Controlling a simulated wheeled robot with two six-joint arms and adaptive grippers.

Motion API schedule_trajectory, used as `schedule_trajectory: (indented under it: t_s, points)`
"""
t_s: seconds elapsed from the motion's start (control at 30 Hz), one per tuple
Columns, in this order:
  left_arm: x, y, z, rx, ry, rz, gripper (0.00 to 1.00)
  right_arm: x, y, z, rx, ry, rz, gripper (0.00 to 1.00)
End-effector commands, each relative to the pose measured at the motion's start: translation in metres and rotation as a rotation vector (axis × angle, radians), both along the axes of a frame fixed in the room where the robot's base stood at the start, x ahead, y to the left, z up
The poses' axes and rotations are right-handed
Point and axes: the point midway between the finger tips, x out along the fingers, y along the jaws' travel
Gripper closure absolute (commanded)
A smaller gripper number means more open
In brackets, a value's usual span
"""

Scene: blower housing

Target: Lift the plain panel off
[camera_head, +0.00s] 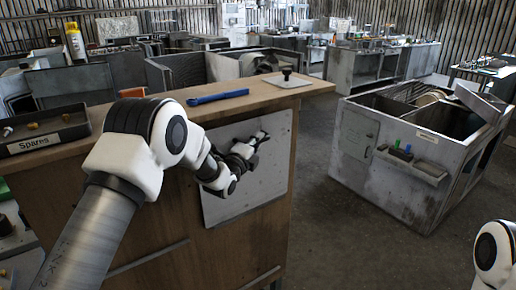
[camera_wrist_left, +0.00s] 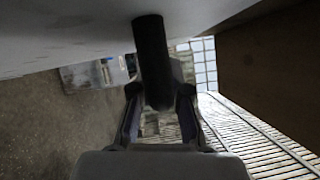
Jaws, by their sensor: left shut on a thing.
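The plain panel (camera_head: 265,188) is a flat grey square sheet, upright against the wooden front of the workbench. My left gripper (camera_head: 254,143) is in front of its upper part. In the left wrist view the gripper (camera_wrist_left: 160,118) has its fingers on both sides of a dark round handle (camera_wrist_left: 152,60), shut on it. The handle stands out from a grey surface (camera_wrist_left: 70,35), which looks like the panel's face. Whether the panel touches the wood behind it is hidden. Only a white joint of my right arm shows at the lower right; its gripper is out of view.
On the wooden bench top (camera_head: 262,97) lie a blue tool (camera_head: 218,96), a small plate with a black knob (camera_head: 287,79) and a black "Spares" tray (camera_head: 45,135). A grey open-topped housing (camera_head: 375,150) stands at the right. The floor (camera_head: 325,235) between is clear.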

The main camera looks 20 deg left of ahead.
Motion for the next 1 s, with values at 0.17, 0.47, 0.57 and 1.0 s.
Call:
schedule_trajectory:
  t_s: [0.17, 0.47, 0.57, 1.0]
  points:
    - [-0.027, 0.005, 0.014, -0.001, -0.003, 0.0, 1.0, 0.0, 0.0, -0.015, 0.0, 0.0, 0.0, 0.6]
    - [-0.099, 0.016, 0.051, -0.002, -0.004, 0.0, 1.0, 0.0, 0.0, -0.042, 0.0, 0.0, 0.0, 0.6]
    - [-0.113, 0.019, 0.06, -0.002, -0.004, 0.0, 1.0, 0.0, 0.0, -0.045, 0.0, 0.0, 0.0, 0.6]
    - [-0.145, -0.005, 0.067, 0.004, -0.003, -0.003, 1.0, 0.0, 0.0, -0.061, 0.0, 0.0, 0.0, 0.6]
